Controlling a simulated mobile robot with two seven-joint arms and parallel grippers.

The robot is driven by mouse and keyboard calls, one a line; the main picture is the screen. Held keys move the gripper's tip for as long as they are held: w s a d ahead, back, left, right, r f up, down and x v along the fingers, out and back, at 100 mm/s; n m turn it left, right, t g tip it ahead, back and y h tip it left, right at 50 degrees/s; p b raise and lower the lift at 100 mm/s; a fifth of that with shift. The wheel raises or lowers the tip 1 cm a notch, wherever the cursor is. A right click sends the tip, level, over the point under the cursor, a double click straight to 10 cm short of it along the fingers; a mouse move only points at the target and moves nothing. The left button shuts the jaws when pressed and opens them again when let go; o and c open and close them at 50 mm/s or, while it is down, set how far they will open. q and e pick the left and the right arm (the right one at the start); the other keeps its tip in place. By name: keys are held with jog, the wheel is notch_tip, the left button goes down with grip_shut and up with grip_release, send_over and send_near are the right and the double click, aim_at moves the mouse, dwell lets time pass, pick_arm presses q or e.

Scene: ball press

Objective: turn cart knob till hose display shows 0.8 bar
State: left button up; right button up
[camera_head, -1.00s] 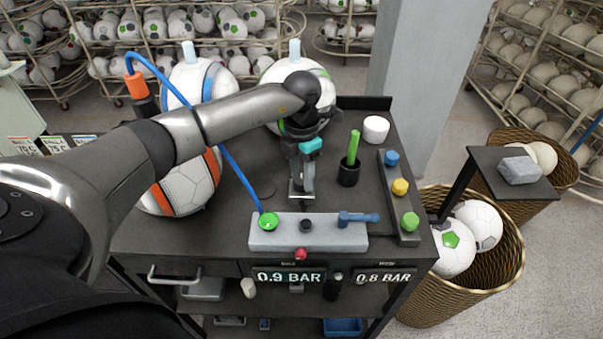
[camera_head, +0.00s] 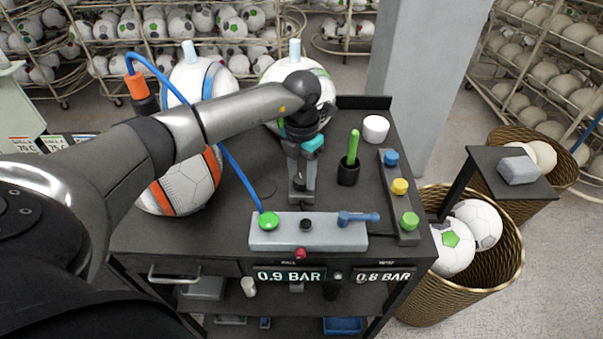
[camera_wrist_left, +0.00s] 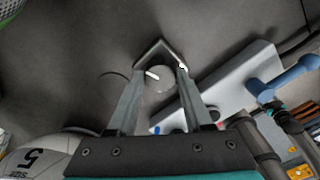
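The cart knob (camera_wrist_left: 160,78) is a small dark round knob with a white mark, standing on the cart's dark top. It also shows in the head view (camera_head: 299,184). My left gripper (camera_wrist_left: 161,72) points down at it, one finger on each side. The gaps are too small to tell whether the fingers press on it. The head view shows the gripper (camera_head: 302,190) behind the grey block. The left front display (camera_head: 289,276) reads 0.9 BAR and the right one (camera_head: 383,277) reads 0.8 BAR; their small labels are hard to read. My right gripper is not in view.
The grey block (camera_head: 270,239) carries a green button, a black knob and a blue lever. A blue hose (camera_head: 240,180) runs to it. A black cup (camera_head: 348,172) with a green stick and a strip of coloured knobs (camera_head: 391,220) stand right. Balls stand behind and left.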

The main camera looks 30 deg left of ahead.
aim_at(301, 179)
pick_arm(q)
jog(key=o, duration=0.4)
notch_tip(301, 179, up, 15)
jog(key=shift+r+b, duration=0.15)
jog(key=shift+b, duration=0.55)
jog(key=shift+s, duration=0.1)
